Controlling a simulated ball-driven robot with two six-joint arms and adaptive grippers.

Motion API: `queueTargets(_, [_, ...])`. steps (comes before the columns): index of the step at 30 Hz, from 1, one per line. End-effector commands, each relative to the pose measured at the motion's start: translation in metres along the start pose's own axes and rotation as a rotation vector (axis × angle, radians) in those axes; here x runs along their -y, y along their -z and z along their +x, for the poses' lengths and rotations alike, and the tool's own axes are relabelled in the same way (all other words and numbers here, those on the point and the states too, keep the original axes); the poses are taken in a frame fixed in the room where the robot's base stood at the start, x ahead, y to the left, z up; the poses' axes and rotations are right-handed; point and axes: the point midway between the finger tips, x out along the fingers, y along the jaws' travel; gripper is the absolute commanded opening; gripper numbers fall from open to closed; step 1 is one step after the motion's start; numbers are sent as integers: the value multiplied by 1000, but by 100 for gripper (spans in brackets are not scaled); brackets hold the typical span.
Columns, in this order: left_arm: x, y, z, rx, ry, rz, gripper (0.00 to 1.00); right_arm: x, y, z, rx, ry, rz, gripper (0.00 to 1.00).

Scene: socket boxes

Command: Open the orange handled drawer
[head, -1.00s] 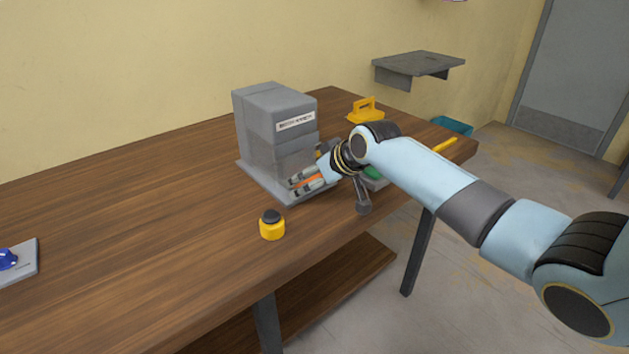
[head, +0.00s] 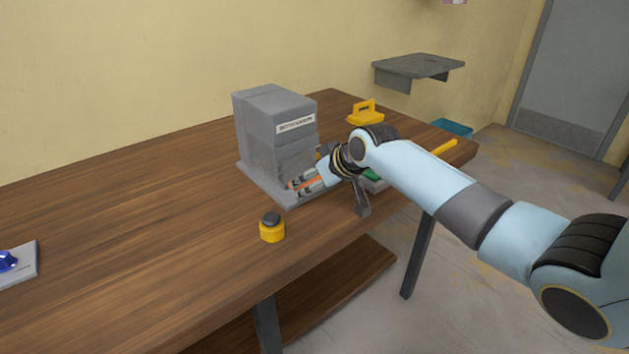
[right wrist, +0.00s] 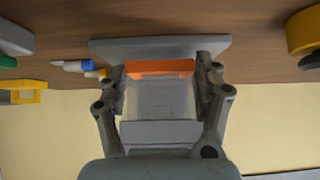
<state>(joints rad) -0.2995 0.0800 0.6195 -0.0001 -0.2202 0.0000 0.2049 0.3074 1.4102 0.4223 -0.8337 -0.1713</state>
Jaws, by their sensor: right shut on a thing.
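A grey box cabinet (head: 275,125) with a white label stands upright on a grey base plate on the wooden table. The drawer's orange handle (right wrist: 160,67) shows as a bar between my fingers in the right wrist view. It also shows as a thin orange strip (head: 303,182) low at the cabinet's front in the head view. My right gripper (head: 304,184) is shut on the orange handle, with one finger on each side of it (right wrist: 160,82). My fingers and wrist cover much of the lower front, so I cannot tell how far the drawer is out. My left gripper is not in view.
A yellow knob with a dark top (head: 272,228) stands at the table's front edge. A yellow handled object (head: 365,113) stands behind my right arm. A blue item on a grey plate (head: 18,265) lies at far left. The table's middle left is clear.

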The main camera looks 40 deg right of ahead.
Motion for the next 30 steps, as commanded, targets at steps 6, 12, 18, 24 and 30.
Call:
queueTargets(6, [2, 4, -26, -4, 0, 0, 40, 0, -18, -23, 7, -1, -1, 9])
queueTargets(12, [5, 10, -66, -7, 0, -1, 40, 0, -59, -66, 9, 0, -1, 9])
queueTargets(18, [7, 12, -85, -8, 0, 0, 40, 0, -92, -96, 5, 1, 0, 9])
queueTargets(24, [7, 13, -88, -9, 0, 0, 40, 0, -104, -104, 1, 0, 0, 9])
queueTargets(30, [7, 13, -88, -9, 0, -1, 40, 0, -104, -103, 0, 0, 0, 9])
